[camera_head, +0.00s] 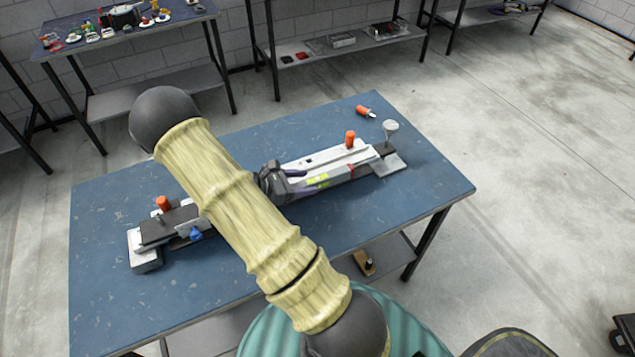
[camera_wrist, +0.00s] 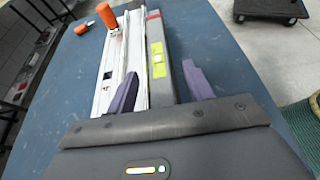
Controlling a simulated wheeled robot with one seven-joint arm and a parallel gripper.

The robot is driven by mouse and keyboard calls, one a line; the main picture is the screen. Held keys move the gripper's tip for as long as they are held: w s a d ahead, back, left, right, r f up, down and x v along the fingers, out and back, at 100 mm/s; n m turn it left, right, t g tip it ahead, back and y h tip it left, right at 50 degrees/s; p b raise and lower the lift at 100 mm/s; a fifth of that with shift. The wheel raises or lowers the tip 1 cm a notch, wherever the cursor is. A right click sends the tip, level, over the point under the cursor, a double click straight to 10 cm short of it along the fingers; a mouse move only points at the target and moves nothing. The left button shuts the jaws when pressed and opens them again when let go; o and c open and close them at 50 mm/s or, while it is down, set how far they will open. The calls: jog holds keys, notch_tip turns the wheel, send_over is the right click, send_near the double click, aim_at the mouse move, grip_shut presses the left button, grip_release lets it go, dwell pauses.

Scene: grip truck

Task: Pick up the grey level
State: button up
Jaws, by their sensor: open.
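The grey level (camera_wrist: 172,72) is a long bar with a yellow-green window, lying along the side of a white and metal rail tool (camera_wrist: 110,62). In the head view the level (camera_head: 325,187) shows to the right of my gripper (camera_head: 275,183), along the tool's near side. In the wrist view my gripper (camera_wrist: 161,85) is open. Its purple-grey fingers lie on either side of the level, the left one over the rail. A gap shows between the right finger and the bar. The level's near end is hidden by my gripper; I cannot tell whether the fingers touch it.
The tool lies across a blue table (camera_head: 100,210) with upright orange knobs (camera_head: 350,138). A loose orange-handled item (camera_head: 365,111) and a whitish round piece (camera_head: 390,127) are at its far right. My arm hides the tool's middle. The table's front right is clear.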

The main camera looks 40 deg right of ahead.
jog(key=shift+c, duration=0.4)
grip_shut()
notch_tip(320, 180, up, 10)
dwell(0.5)
dwell(0.4)
